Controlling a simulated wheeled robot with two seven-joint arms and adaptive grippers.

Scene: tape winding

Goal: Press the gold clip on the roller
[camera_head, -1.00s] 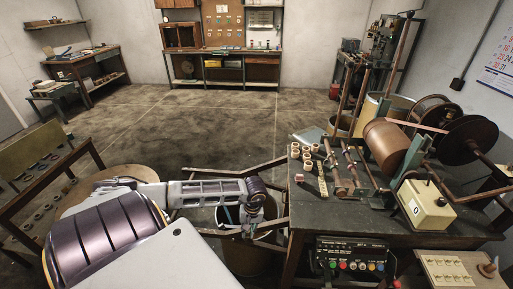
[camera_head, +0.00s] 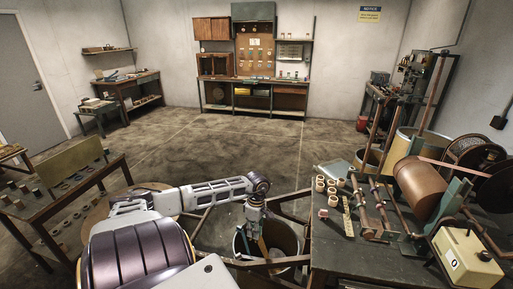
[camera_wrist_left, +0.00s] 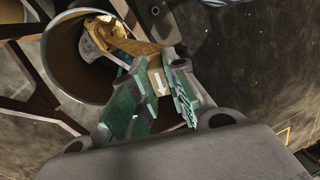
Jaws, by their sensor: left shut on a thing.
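My left gripper (camera_head: 258,232) hangs fingers down at the round bin, well left of the roller. In the left wrist view the gripper (camera_wrist_left: 157,68) has green pads on both sides of a small tan-gold piece with a white arrow (camera_wrist_left: 159,82). It is shut on this piece. I cannot tell for sure that it is the gold clip. The copper-brown roller (camera_head: 421,188) lies on its stand at the right of the workbench, apart from the gripper. My right gripper is not in view.
The round bin (camera_wrist_left: 62,82) holds crumpled brown paper (camera_wrist_left: 122,37). The workbench (camera_head: 335,262) carries small rolls (camera_head: 320,185), a yellow marked strip (camera_head: 348,219), copper rods (camera_head: 378,205) and a cream box (camera_head: 466,262). A rack table (camera_head: 62,205) stands left. The floor behind is clear.

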